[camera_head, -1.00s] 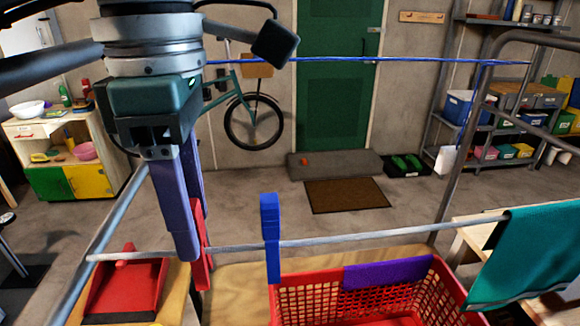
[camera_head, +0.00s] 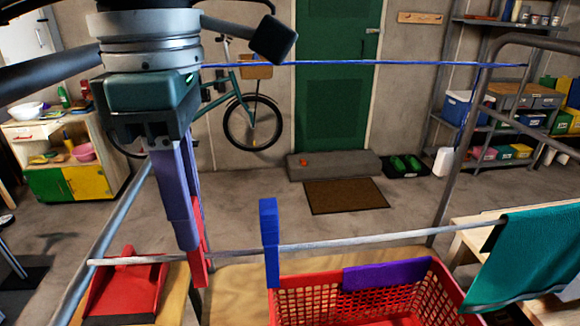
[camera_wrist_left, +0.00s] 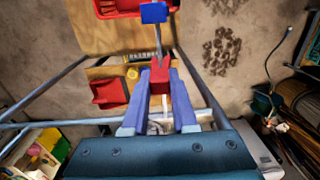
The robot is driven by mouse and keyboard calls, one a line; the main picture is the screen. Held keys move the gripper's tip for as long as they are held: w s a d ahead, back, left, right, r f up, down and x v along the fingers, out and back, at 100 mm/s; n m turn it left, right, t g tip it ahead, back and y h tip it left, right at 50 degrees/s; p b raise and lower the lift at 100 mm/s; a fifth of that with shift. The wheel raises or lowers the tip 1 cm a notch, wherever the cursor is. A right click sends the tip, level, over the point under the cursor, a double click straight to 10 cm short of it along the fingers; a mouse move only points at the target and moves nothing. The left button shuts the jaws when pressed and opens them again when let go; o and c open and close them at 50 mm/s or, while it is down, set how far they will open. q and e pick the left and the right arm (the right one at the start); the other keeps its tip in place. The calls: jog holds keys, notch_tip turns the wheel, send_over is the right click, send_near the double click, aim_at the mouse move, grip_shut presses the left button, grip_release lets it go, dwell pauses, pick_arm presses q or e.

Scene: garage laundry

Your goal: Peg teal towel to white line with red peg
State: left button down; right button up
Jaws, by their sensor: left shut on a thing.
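My left gripper (camera_head: 188,245) points down, its fingers shut on a red peg (camera_head: 198,262). The red peg also shows between the fingertips in the left wrist view (camera_wrist_left: 160,76). In the head view the peg overlaps the left part of the white line (camera_head: 340,243); I cannot tell whether it straddles the line. A teal towel (camera_head: 530,255) hangs over the right end of the white line, well away from the gripper. A blue peg (camera_head: 269,235) stands upright on the line between gripper and towel. My right gripper is not in view.
A red basket (camera_head: 290,300) with a purple cloth (camera_head: 388,274) over its rim stands below the line. A red dustpan (camera_head: 125,292) lies at the lower left. A blue line (camera_head: 400,61) runs behind. The floor beyond is mostly open around a brown mat (camera_head: 345,196).

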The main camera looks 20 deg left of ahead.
pick_arm(q)
jog(key=shift+r+p, duration=1.35)
jog(key=shift+r, duration=1.05)
